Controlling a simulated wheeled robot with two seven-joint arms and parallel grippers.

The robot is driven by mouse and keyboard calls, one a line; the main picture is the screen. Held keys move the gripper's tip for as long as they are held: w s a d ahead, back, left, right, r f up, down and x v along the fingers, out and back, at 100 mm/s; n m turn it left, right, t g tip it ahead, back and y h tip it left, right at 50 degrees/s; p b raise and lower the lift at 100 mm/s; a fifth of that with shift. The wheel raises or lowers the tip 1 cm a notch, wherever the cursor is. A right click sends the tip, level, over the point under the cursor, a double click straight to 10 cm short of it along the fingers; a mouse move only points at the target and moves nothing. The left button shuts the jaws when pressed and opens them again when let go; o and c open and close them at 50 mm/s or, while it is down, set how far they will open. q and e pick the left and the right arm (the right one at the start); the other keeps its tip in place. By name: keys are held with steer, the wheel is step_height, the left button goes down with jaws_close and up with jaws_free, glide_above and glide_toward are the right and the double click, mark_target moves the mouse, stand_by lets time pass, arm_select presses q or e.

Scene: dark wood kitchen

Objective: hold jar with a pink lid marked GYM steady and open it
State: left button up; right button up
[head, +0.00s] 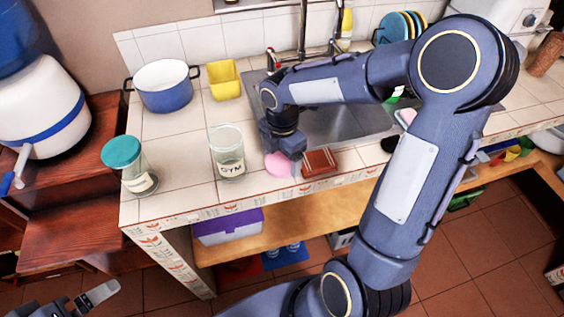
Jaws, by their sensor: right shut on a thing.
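The clear glass jar marked GYM (229,168) stands upright on the tiled counter, left of the sink, with its top uncovered. The round pink lid (277,165) is off the jar, to its right near the counter's front edge. My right gripper (283,152) reaches over the sink and is shut on the pink lid, low by the counter; its fingers are mostly hidden. My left gripper (97,296) is at the bottom left, below and away from the counter; its jaw gap does not show clearly.
A teal-lidded jar (138,178) stands at the counter's left end. A blue and white pot (164,85) and a yellow container (224,79) are behind. A reddish-brown block (319,163) lies right beside the pink lid. The sink (345,123) is behind my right arm.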

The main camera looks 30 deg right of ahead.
mark_target(282, 162)
steer(key=shift+f, duration=1.4)
steer(key=shift+f+b, duration=0.35)
steer(key=shift+f, duration=0.1)
steer(key=o, duration=1.1)
steer(key=shift+r, duration=0.1)
step_height(282, 162, up, 12)
steer(key=r+p, duration=0.1)
steer(key=s+a+m+t+y, duration=0.1)
steer(key=s+m+t, duration=0.1)
steer(key=s+m, duration=0.3)
steer(key=s+a+m+t+y, duration=0.1)
steer(key=s+a+m, duration=0.1)
steer(key=s+m, duration=0.4)
steer(key=s+a+m+t+y, duration=0.1)
steer(key=s+m+t, duration=0.1)
steer(key=s+m, duration=0.4)
steer(key=shift+a+f+m+t+y, duration=0.1)
steer(key=shift+m+t+y, duration=0.1)
steer(key=shift+m, duration=1.15)
steer(key=shift+a+f+m+t+y, duration=0.1)
steer(key=shift+m+y, duration=0.1)
steer(key=shift+m, duration=1.15)
